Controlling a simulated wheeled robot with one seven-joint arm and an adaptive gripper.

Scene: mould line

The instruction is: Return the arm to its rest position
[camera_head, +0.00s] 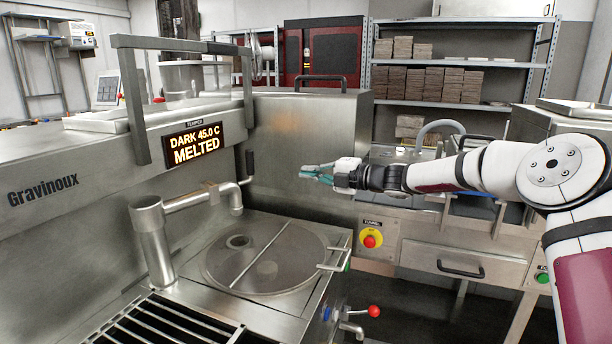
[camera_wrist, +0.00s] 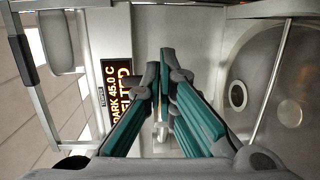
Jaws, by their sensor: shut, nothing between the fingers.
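My gripper (camera_head: 312,171) is at the end of my arm, which reaches in from the right in the head view. It is held in the air in front of the steel cabinet, above and to the right of the round lidded tank (camera_head: 268,262). In the wrist view my gripper (camera_wrist: 163,60) shows its teal fingers converging, with the tips together and nothing held. The tank lid also shows at the right of the wrist view (camera_wrist: 262,75).
A display (camera_head: 195,144) on the Gravinoux machine reads "DARK 45.0 C MELTED". A steel spout (camera_head: 165,215) rises beside the tank. A tunnel panel has a red button (camera_head: 369,241). A red-knobbed valve (camera_head: 373,311) juts out below. Shelves (camera_head: 470,103) with stacked blocks stand behind.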

